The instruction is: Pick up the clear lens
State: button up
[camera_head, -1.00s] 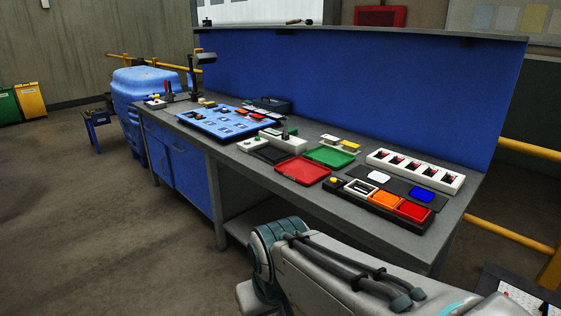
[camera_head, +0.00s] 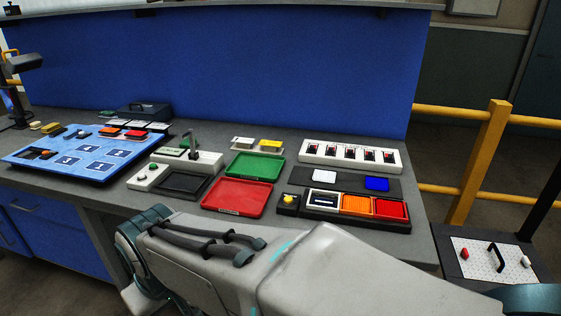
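A white, pale square piece (camera_head: 324,176), which looks like the clear lens, lies on a dark mat (camera_head: 350,182) on the right part of the bench. A blue lens (camera_head: 376,184) lies to its right on the same mat. In front of them a black holder (camera_head: 400,224) carries an orange lens (camera_head: 357,204) and a red lens (camera_head: 391,209), with a white-framed slot (camera_head: 323,200) and a yellow button at its left. My arm spans the lower part of the view, in front of the bench. My gripper is out of view.
A red tray (camera_head: 238,197) and a green tray (camera_head: 256,166) lie left of the lenses. A white switch strip (camera_head: 350,156) stands behind them. A blue board (camera_head: 75,152) is at the left. Yellow rails (camera_head: 487,150) and a low plate-topped stand (camera_head: 490,260) are at the right.

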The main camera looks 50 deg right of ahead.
aim_at(328, 176)
jog(key=z, duration=0.8)
jog(key=i, duration=0.95)
jog(key=z, duration=0.9)
